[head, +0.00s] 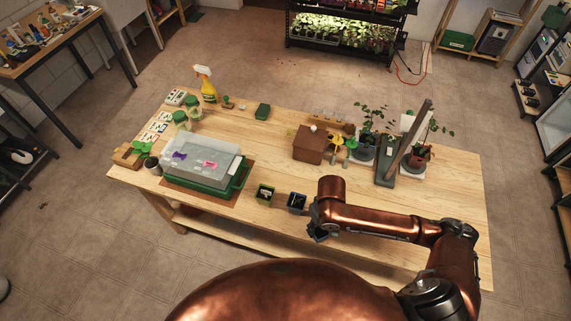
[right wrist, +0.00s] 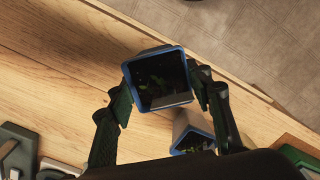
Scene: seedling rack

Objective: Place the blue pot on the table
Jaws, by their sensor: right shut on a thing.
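A dark pot with a blue rim, the blue pot (right wrist: 186,90), is between the two fingers of my right gripper (right wrist: 160,84) in the right wrist view. The gripper is shut on it, and dark soil with a little green shows inside. In the head view my right gripper (head: 317,229) is near the table's front edge, and only a small part of the held pot (head: 319,237) shows below it. The wooden table (head: 250,150) lies beneath; I cannot tell whether the pot touches it. My left gripper is not in view.
A second blue-rimmed pot (head: 297,202) stands close by on the table, also in the right wrist view (right wrist: 190,133). A green-rimmed pot (head: 265,194) is left of it. A lidded green tray (head: 238,182) is farther left.

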